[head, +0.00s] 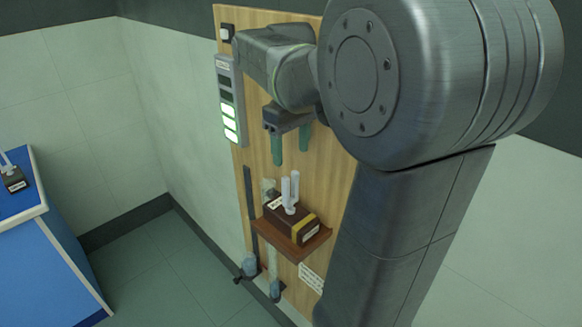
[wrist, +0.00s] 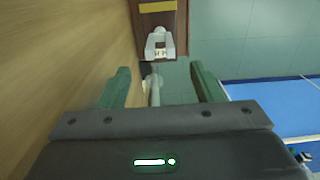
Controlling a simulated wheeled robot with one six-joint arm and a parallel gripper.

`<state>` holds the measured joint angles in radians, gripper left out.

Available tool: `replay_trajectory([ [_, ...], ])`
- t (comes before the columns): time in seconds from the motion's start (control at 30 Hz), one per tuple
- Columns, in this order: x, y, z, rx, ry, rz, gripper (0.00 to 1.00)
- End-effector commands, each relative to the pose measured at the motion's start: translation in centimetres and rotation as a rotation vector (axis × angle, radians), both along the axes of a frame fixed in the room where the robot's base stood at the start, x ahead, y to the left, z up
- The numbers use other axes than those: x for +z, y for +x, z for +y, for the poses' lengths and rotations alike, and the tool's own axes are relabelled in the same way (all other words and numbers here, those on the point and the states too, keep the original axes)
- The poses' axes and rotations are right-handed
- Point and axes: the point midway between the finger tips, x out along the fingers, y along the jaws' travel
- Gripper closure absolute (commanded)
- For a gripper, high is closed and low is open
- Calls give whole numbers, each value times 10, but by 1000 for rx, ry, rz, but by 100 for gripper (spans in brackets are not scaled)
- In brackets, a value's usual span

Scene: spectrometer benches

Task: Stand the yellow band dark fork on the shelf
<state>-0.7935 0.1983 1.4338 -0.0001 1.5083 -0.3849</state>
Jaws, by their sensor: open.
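The yellow band dark fork (head: 292,218) stands upright on the small brown shelf (head: 308,245) on the wooden wall board. It has a dark box base with a yellow band at one end, a pale label, and two light prongs pointing up. My gripper (head: 291,158) is above the fork and apart from it, fingers pointing down, open and empty. In the wrist view the gripper (wrist: 158,80) shows its two green fingers spread, with the fork (wrist: 160,42) beyond them near the top of the picture, its yellow band at the upper edge.
The wooden board (head: 262,150) carries a panel with lit green bars (head: 229,108) at upper left. Bluish pieces (head: 250,265) hang below the shelf. A blue bench (head: 40,255) at the left holds another dark fork (head: 14,182). Floor between the bench and board is clear.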

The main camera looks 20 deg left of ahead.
Motion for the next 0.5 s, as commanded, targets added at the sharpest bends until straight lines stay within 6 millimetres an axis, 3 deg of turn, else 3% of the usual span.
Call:
replay_trajectory([
  [0.2,22,0,0,0,0,0,40],
  [0.5,24,0,0,0,-1,2,40],
])
